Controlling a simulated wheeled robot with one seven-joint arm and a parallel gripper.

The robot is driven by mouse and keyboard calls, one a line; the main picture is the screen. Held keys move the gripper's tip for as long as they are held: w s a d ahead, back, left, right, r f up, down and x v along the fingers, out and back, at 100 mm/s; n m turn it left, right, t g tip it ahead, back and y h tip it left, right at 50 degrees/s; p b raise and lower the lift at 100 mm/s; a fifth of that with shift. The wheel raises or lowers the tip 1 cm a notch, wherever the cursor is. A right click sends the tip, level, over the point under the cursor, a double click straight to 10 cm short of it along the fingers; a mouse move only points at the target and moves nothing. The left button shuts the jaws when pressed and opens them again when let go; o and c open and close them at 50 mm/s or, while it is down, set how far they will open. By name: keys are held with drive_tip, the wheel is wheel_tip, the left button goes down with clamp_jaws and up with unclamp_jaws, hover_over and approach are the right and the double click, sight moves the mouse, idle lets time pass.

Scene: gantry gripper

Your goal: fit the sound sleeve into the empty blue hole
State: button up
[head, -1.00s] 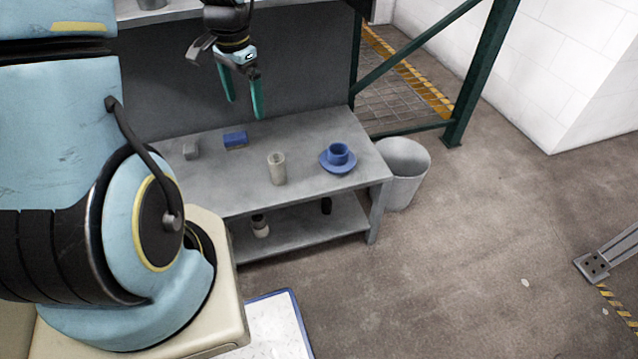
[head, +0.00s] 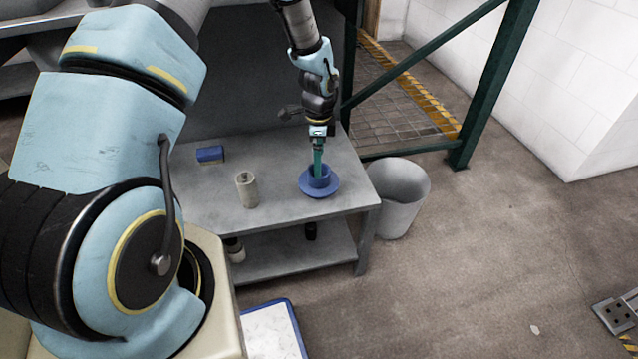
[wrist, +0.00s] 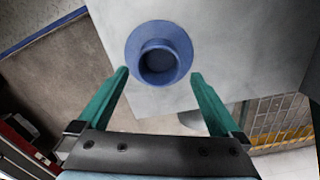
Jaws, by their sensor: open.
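The blue flanged holder (head: 331,190) stands near the right end of the grey bench. In the wrist view the holder (wrist: 133,47) shows a round, empty-looking blue hole facing me. My gripper (head: 318,175) is over the holder in the head view, its green fingers pointing down. In the wrist view my gripper (wrist: 160,73) is open and empty, with the holder beyond and between the fingertips; contact is not clear. A beige cylinder (head: 247,190), possibly a sleeve, stands upright on the bench left of the holder. Whether it is sound cannot be told.
A blue block (head: 210,154) lies farther back on the bench (head: 285,208). The lower shelf (head: 285,253) holds a pale, dark-topped piece (head: 235,250) and a black piece (head: 311,231). A grey bin (head: 398,205) stands right of the bench. Green rack posts (head: 490,85) rise behind.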

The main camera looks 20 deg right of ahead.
sight(324, 187)
wheel_tip(324, 187, down, 5)
drive_tip(key=shift+a, duration=0.1)
drive_tip(key=shift+c, duration=0.2)
drive_tip(key=c, duration=1.4)
